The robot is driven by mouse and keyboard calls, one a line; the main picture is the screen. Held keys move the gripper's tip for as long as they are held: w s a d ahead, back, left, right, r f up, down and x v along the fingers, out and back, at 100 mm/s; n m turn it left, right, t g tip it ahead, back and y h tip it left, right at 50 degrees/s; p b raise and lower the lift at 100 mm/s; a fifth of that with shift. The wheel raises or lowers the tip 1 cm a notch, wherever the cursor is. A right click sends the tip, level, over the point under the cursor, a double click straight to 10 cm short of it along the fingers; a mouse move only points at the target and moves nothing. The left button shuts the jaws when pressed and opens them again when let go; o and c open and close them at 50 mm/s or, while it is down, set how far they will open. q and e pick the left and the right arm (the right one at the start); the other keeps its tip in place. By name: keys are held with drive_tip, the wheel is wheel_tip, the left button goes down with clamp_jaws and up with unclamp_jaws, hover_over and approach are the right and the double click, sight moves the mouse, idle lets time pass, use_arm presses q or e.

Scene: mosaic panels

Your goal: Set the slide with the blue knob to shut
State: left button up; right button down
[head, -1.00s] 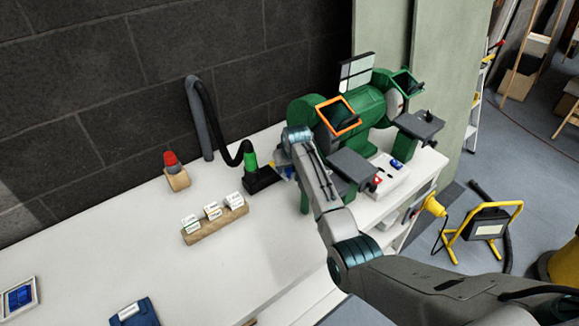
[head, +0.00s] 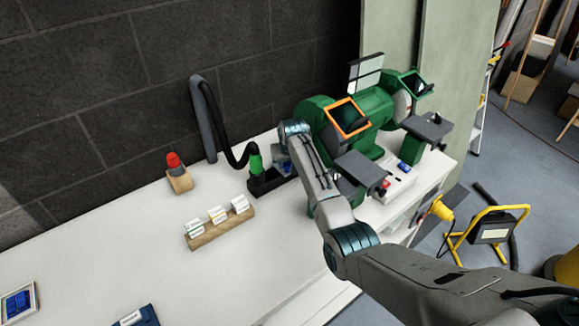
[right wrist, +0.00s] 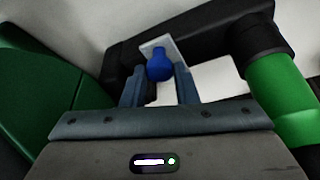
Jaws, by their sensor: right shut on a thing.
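The blue knob (right wrist: 159,65) sits between the two fingers of my right gripper (right wrist: 160,85) in the right wrist view. The gripper is shut on it. The knob is on a pale metal slide plate (right wrist: 157,45) at the black duct fitting (right wrist: 195,35). In the head view my right gripper (head: 284,163) is at the right end of that black fitting (head: 265,182), beside the green grinder. The knob cannot be made out clearly there. How far the slide is in cannot be told. My left gripper is not in view.
A green hose collar (right wrist: 285,95) rises close beside the gripper. The green grinder (head: 316,112) with grey rests stands to the right. A red-topped wooden block (head: 178,178) and a wooden card holder (head: 218,229) stand on the white bench (head: 120,235).

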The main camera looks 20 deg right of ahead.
drive_tip(key=shift+w+a+r, duration=0.1)
drive_tip(key=shift+r, duration=0.1)
drive_tip(key=c, duration=1.5)
unclamp_jaws()
drive_tip(key=shift+c, duration=0.2)
drive_tip(key=o, duration=0.4)
drive_tip(key=shift+c, duration=0.2)
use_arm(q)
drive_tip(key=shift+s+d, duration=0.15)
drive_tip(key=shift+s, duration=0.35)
use_arm(e)
drive_tip(key=shift+o, duration=0.2)
